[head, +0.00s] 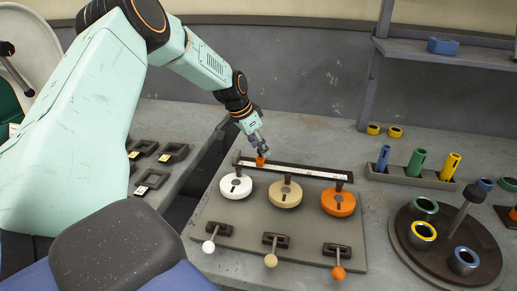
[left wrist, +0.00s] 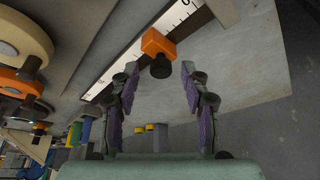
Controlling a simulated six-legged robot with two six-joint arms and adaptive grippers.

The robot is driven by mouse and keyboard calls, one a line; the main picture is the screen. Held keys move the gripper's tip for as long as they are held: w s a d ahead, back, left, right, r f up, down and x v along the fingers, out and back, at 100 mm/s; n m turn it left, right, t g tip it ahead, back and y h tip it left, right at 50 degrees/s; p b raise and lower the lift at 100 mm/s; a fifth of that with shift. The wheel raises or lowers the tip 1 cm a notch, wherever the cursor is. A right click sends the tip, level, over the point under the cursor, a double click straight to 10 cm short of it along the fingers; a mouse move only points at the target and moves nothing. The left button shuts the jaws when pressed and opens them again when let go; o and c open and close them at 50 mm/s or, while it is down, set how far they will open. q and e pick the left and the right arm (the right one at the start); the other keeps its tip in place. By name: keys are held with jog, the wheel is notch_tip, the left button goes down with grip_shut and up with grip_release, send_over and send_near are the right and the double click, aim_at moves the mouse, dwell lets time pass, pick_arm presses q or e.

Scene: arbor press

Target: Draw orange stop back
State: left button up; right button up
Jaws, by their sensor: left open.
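The orange stop (head: 261,161) is a small block on the white scale (head: 300,172) at the back of the grey press plate, near the scale's left end. In the left wrist view the orange stop (left wrist: 157,42) sits on the scale with a black knob (left wrist: 161,68) facing my gripper. My left gripper (left wrist: 160,78) is open, its two purple-padded fingers on either side of the knob with gaps visible. In the head view my left gripper (head: 260,147) is just above and behind the stop, partly hiding it. My right gripper is not in view.
White (head: 236,186), beige (head: 285,192) and orange (head: 338,202) round knobs stand in front of the scale, with ball-ended levers nearer. A dark turntable (head: 480,262) with coloured rings is at right. A rack (head: 410,178) holds coloured tubes. Table behind the scale is clear.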

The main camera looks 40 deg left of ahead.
pick_arm(q)
jog(key=shift+w+f, duration=0.15)
jog(key=shift+f, duration=0.05)
jog(key=shift+c, duration=0.2)
grip_shut()
dwell(0.5)
